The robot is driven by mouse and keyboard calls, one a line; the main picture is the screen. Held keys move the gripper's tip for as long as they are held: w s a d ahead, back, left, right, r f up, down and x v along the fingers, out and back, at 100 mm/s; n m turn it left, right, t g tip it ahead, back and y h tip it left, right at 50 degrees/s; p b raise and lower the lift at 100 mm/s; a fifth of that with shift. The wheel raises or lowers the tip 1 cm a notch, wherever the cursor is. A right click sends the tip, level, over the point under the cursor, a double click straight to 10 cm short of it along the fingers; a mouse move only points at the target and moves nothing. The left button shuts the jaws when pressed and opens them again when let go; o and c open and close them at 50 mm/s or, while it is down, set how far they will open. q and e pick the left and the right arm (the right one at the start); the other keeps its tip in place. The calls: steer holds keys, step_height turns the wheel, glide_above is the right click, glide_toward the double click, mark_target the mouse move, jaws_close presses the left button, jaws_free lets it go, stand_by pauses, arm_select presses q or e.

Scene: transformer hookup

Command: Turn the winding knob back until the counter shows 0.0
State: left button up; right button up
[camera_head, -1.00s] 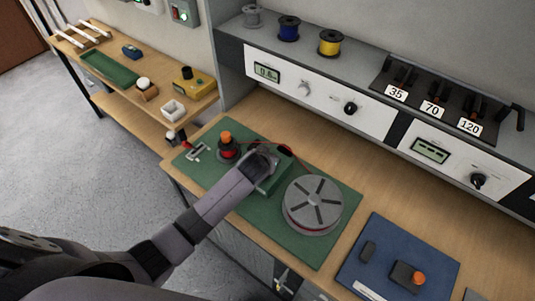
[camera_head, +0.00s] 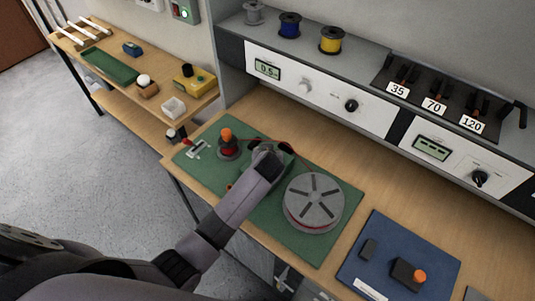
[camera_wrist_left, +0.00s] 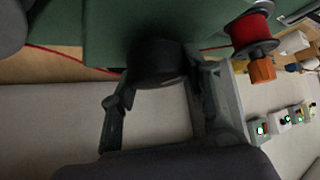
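The counter (camera_head: 267,69) on the white panel at the back reads about 0.5. My left gripper (camera_head: 266,154) is over the green winder box (camera_head: 286,167) on the green mat (camera_head: 310,247) and hides the winding knob in the head view. In the left wrist view the dark round winding knob (camera_wrist_left: 158,60) sits between the two fingers of the left gripper (camera_wrist_left: 160,82), which appear closed around it; the exact contact is dim. My right gripper is in neither view.
A grey slotted reel (camera_head: 314,202) stands right of the winder. A red spool with an orange top (camera_head: 228,146) stands left of it. A blue mat (camera_head: 388,255) lies further right. Wire spools (camera_head: 331,40) stand on the shelf above.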

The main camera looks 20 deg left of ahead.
arm_select(q)
steer(key=o, duration=0.5)
steer(key=shift+c, duration=0.2)
steer(key=v, duration=1.2)
